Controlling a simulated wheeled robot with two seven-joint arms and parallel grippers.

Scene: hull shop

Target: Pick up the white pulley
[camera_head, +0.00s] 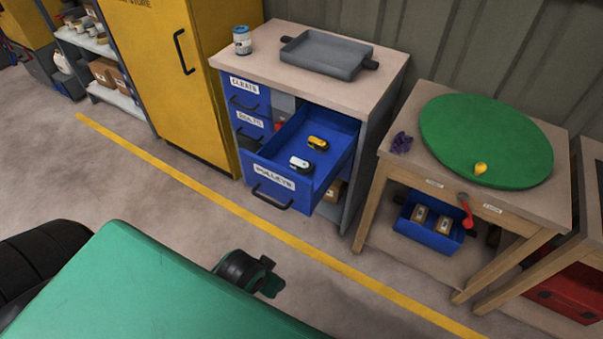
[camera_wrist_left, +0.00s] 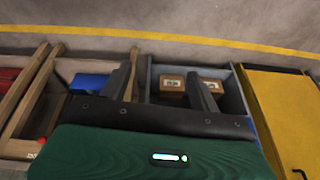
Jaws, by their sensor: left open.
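The white pulley (camera_head: 301,163), white with dark parts, lies in the open blue drawer labelled PULLEYS (camera_head: 273,177) in the head view. A yellow pulley (camera_head: 318,143) lies behind it in the same drawer, apart from it. In the left wrist view, my left gripper (camera_wrist_left: 163,68) has its two dark fingers spread, with nothing held between them. No pulley shows in that view. In the head view I cannot make out the left gripper's fingers. My right gripper is in neither view.
The drawer cabinet carries a grey tray (camera_head: 326,54) and a can (camera_head: 242,40). Right of it, a wooden table holds a round green board (camera_head: 486,141), with a blue bin (camera_head: 430,228) below. A yellow cabinet (camera_head: 182,75) stands left. The floor in front is clear.

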